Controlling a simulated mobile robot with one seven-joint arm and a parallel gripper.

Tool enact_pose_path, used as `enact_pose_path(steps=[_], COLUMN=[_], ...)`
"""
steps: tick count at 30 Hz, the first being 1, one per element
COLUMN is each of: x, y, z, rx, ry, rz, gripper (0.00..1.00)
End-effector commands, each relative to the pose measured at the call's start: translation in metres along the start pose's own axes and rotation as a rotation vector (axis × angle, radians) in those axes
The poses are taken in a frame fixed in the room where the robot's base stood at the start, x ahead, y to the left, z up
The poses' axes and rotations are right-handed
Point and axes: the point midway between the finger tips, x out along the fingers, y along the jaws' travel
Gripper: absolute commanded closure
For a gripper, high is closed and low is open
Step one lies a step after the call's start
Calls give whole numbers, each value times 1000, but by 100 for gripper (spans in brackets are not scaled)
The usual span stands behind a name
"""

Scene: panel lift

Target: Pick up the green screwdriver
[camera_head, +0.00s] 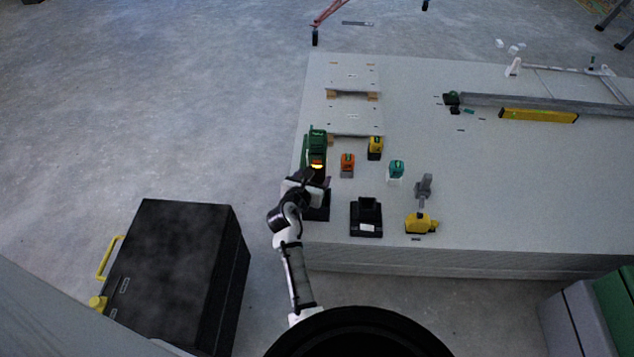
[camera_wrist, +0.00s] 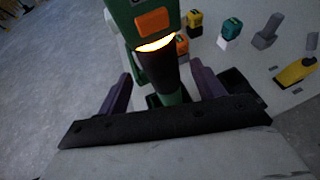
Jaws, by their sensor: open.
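The green screwdriver (camera_head: 317,143) is a green power tool at the left edge of the pale panel stack, with a glowing light ring. In the wrist view, its green body (camera_wrist: 136,27) is close up, with an orange patch and a dark section below the glow. My gripper (camera_head: 319,181) is at the near side of the tool. In the wrist view my open gripper (camera_wrist: 161,84) has one purple finger on each side of the dark section, with gaps visible. Part of the tool's lower end is hidden behind the gripper body.
To the right stand an orange device (camera_head: 347,164), a yellow one (camera_head: 375,148) and a teal one (camera_head: 396,170). Black holders are nearer, one (camera_head: 366,228) beside a yellow tool (camera_head: 417,225). A dark case (camera_head: 180,265) stands on the floor at left.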

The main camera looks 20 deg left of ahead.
Motion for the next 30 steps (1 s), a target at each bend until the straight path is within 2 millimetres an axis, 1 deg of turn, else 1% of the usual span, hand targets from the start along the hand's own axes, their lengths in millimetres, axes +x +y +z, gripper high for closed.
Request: enact_pose_path(steps=[4, 8, 12, 15, 20, 21, 30], x=[14, 33, 49, 53, 53, 53, 52], y=[0, -1, 0, -1, -1, -1, -1], z=[-4, -11, -10, -11, -11, -11, -11], rx=[0, 1, 1, 1, 1, 1, 1], ry=[0, 0, -1, 1, 1, 1, 1], rz=[0, -1, 1, 0, 1, 1, 1], gripper=[32, 32, 32, 32, 32, 34, 73])
